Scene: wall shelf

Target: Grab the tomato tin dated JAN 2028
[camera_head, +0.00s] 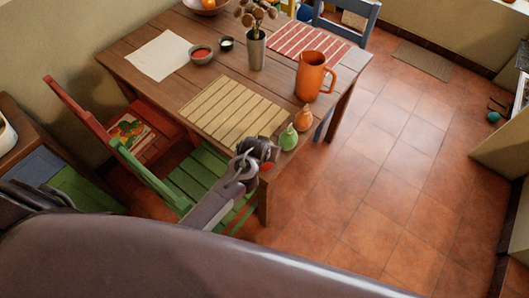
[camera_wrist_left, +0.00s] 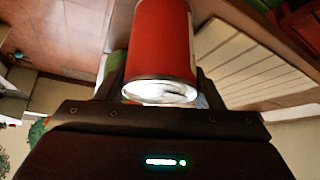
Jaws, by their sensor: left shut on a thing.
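A red tin (camera_wrist_left: 162,42) with a bare metal end fills the upper middle of the left wrist view. My left gripper (camera_wrist_left: 160,84) is shut on it, with a dark finger on each side. In the head view my left gripper (camera_head: 257,152) is over the near corner of the table, and only a small red patch of the tin (camera_head: 267,166) shows by it. No label text or date is readable. My right gripper is not in view.
The wooden table (camera_head: 128,70) holds a yellow striped placemat (camera_head: 233,112), an orange jug (camera_head: 313,77), green (camera_head: 288,138) and orange (camera_head: 303,119) pear-shaped items, and a grey vase (camera_head: 256,51). A green chair (camera_head: 190,178) and red chair (camera_head: 90,105) stand left. Tiled floor (camera_head: 390,170) is open right.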

